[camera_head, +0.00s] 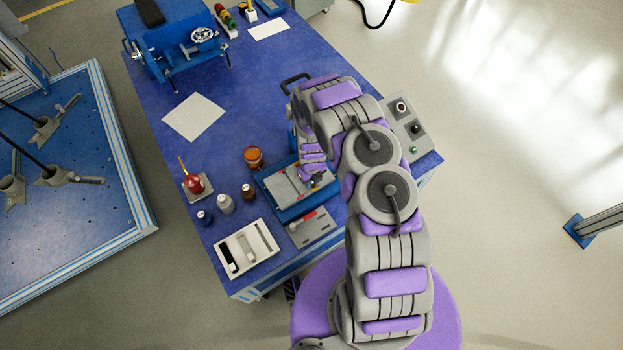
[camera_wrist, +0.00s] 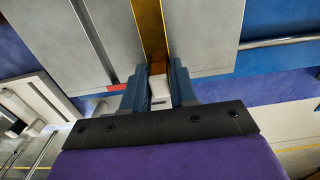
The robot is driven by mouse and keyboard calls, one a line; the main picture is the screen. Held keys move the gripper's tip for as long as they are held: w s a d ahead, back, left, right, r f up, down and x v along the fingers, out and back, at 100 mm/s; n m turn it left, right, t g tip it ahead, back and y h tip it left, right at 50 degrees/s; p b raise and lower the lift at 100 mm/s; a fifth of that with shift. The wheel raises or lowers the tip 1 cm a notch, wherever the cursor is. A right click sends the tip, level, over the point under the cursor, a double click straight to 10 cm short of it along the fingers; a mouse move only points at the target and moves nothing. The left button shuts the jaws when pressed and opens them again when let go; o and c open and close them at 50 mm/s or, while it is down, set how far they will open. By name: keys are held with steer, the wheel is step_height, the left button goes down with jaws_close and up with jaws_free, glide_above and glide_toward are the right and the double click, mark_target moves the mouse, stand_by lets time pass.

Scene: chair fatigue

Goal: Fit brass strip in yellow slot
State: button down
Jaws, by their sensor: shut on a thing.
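In the wrist view my gripper (camera_wrist: 158,80) is shut on a small piece with a brass-coloured end (camera_wrist: 157,68) and a pale body; I take it for the brass strip. Just beyond the fingertips, a yellow-edged slot (camera_wrist: 150,28) runs between grey plates (camera_wrist: 205,35). The piece lines up roughly with the slot, but I cannot tell whether it is inside, touching or just above it. In the head view my gripper (camera_head: 314,180) is low over the blue fixture (camera_head: 290,212) with grey plates; the strip and slot are too small or hidden there.
On the blue table (camera_head: 240,105) stand an amber jar (camera_head: 253,157), several small bottles and a white tray (camera_head: 246,250). A grey plate with a red-handled tool (camera_head: 304,222) lies in front of the fixture. A control box (camera_head: 407,125) stands to the right.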

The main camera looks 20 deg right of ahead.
steer(key=shift+f, duration=0.2)
steer(key=c, duration=0.8)
jaws_free()
step_height(320, 180, up, 17)
steer(key=p, duration=0.4)
steer(key=shift+r, duration=0.15)
steer(key=shift+r, duration=0.1)
